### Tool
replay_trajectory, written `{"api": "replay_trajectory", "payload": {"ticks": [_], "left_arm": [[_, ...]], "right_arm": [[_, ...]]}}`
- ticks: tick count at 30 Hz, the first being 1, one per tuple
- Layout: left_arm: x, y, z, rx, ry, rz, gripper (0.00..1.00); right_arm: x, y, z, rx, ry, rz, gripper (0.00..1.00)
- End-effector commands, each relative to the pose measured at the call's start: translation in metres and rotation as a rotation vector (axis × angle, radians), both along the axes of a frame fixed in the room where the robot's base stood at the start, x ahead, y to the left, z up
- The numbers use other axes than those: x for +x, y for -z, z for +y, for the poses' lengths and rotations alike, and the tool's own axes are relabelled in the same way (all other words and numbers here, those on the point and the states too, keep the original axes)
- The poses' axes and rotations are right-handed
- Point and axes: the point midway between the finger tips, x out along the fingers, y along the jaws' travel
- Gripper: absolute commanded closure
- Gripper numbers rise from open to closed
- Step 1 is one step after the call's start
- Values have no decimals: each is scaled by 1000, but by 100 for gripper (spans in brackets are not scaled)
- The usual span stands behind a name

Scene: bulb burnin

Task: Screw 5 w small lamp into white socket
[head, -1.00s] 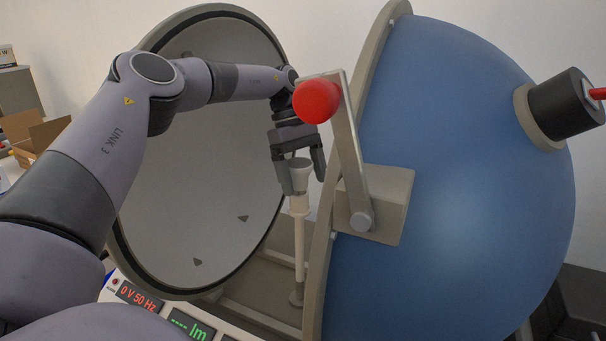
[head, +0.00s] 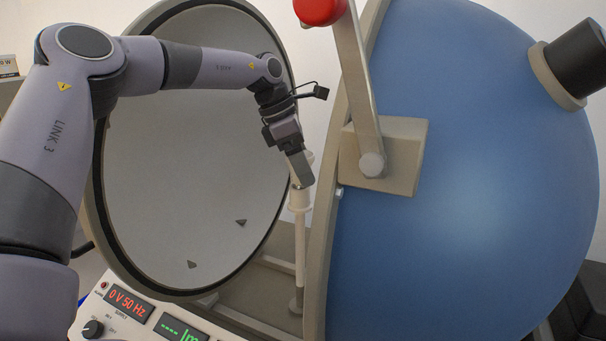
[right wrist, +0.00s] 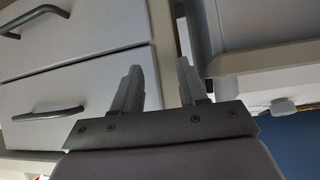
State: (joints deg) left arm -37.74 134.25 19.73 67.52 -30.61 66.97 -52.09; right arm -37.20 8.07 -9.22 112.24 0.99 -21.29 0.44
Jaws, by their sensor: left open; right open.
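The white socket (head: 299,199) stands on top of a thin white post (head: 299,250) between the halves of the open sphere. My left gripper (head: 301,172) is at the top of the socket, its fingers pointing down. By its look it is open, and its near finger hides most of the lamp. A small pale part of the lamp (head: 309,158) shows behind the fingers, above the socket; how it sits in the socket cannot be told. My right gripper (right wrist: 160,88) is open and empty in the right wrist view, in front of drawers.
The blue sphere half (head: 480,150) with its red-knobbed latch (head: 320,10) is close on the right. The white inner half (head: 190,130) is behind my left arm. A panel with a red display (head: 131,301) is at the lower left. Drawers (right wrist: 75,95) face the right wrist camera.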

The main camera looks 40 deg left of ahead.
Motion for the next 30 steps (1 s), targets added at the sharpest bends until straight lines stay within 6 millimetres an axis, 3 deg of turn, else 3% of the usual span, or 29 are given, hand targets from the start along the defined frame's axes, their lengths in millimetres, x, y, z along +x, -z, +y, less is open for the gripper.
{"api": "replay_trajectory", "payload": {"ticks": [20,30], "left_arm": [[7,2,6,5,-694,-3,17],[9,-1,9,1,-981,1,17]], "right_arm": [[6,28,10,26,-14,7,57],[10,16,10,26,-17,-6,57]]}}
